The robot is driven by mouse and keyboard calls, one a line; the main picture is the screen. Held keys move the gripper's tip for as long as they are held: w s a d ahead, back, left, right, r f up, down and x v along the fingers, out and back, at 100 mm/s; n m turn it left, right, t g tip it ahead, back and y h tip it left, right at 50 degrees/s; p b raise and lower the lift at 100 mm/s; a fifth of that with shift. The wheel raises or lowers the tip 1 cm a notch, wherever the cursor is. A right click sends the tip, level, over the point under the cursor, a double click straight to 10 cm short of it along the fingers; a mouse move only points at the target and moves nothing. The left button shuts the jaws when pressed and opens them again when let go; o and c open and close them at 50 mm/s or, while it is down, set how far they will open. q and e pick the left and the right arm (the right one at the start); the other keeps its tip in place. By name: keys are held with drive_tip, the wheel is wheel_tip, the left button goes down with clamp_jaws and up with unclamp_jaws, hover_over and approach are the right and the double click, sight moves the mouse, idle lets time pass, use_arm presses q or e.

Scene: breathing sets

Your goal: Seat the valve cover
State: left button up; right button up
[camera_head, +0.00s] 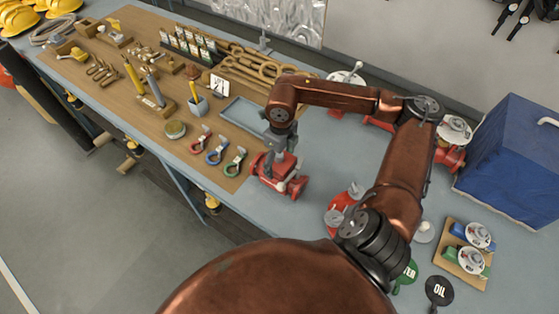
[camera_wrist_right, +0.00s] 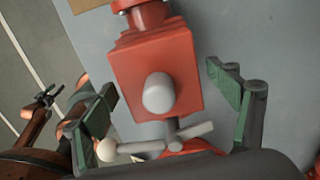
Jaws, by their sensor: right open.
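A red valve body (camera_head: 290,184) stands near the front edge of the blue-grey table. My right gripper (camera_head: 277,160) is directly above it, pointing down. In the right wrist view, the valve body's boxy red part (camera_wrist_right: 155,75) with a rounded grey knob lies between the spread green-padded fingers of my right gripper (camera_wrist_right: 168,105). The fingers look apart from the red sides. I cannot tell which part is the valve cover. What looks like my left gripper (camera_wrist_right: 45,98) is small at the left of that view.
A wooden board (camera_head: 150,75) with many tools fills the left of the table; red, blue and green clips (camera_head: 215,150) lie near its edge. A red-based part (camera_head: 340,208) is beside my right arm. A blue box (camera_head: 512,160) and a valve board (camera_head: 452,268) stand right.

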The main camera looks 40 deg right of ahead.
wheel_tip(320, 180, up, 12)
drive_tip(key=shift+d, duration=0.1)
idle(0.8)
